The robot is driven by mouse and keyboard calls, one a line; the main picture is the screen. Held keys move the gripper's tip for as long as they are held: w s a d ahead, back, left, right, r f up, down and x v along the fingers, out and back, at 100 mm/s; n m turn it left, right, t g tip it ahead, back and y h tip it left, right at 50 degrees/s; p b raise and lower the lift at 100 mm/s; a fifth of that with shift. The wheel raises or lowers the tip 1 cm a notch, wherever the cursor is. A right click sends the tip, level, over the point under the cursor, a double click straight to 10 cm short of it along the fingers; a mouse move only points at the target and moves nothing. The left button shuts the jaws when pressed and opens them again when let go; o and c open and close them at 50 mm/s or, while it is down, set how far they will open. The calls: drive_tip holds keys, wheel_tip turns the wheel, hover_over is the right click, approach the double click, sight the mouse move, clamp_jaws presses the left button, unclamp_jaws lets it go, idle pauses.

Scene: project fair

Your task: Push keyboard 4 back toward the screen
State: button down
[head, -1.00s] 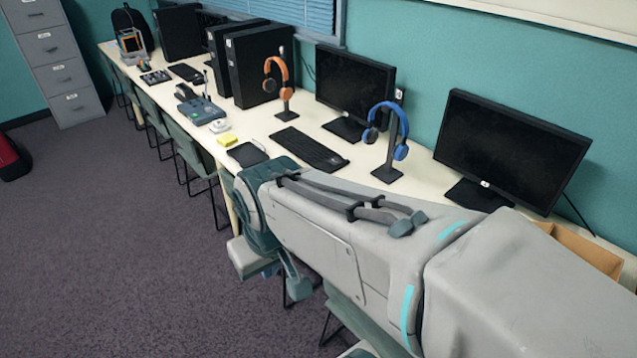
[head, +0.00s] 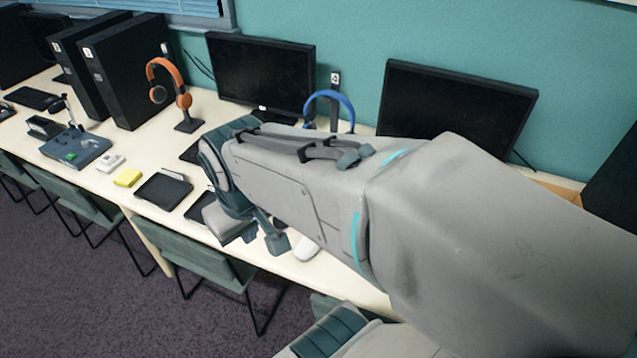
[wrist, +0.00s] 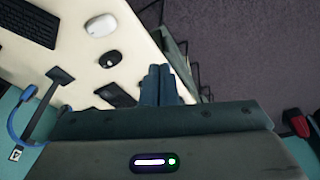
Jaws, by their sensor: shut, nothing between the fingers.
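A black keyboard (wrist: 28,22) lies on the cream table in the wrist view, cut off by the top left corner. The dark screen (head: 262,75) stands behind that end against the wall. My gripper (wrist: 161,68) is shut and empty in the wrist view, by the table's front edge, apart from the keyboard.
Blue headphones (head: 330,100) hang on a stand behind my arm; orange headphones (head: 168,85) stand left. A white mouse (wrist: 101,25), a small round black item (wrist: 110,59) and a dark flat pad (wrist: 113,95) lie near the gripper. Green chairs (head: 205,262) line the front edge.

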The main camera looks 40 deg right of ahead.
drive_tip(key=w+d+f+n+g+h+b, duration=0.2)
drive_tip(key=w+d+f+n+b, duration=0.2)
drive_tip(key=d+f, duration=0.3)
drive_tip(key=w+d+f+n+g+h+b, duration=0.2)
drive_tip(key=w+d+f+n+h+b, duration=0.1)
drive_tip(key=w+d+f+b, duration=0.3)
drive_tip(key=w+d+f+n+g+h+b, duration=0.2)
drive_tip(key=w+d+f+n+b, duration=0.3)
drive_tip(key=d+f, duration=0.4)
drive_tip(key=shift+w+d+f+g+h+b, duration=0.15)
drive_tip(key=shift+f+g+h, duration=0.05)
drive_tip(key=shift+f, duration=0.6)
drive_tip(key=shift+w+d+f+g+h+b, duration=0.1)
drive_tip(key=shift+f+g+h+b, duration=0.1)
drive_tip(key=shift+f, duration=0.55)
drive_tip(key=b+x, duration=0.1)
drive_tip(key=x, duration=0.7)
drive_tip(key=shift+s+d+f, duration=0.1)
drive_tip(key=shift+d+f, duration=0.05)
drive_tip(key=d, duration=0.1)
drive_tip(key=s+d, duration=0.1)
drive_tip(key=d, duration=0.1)
drive_tip(key=shift+s+f, duration=0.15)
drive_tip(key=shift+s, duration=0.15)
drive_tip(key=shift+s+d, duration=0.15)
drive_tip(key=shift+d, duration=0.35)
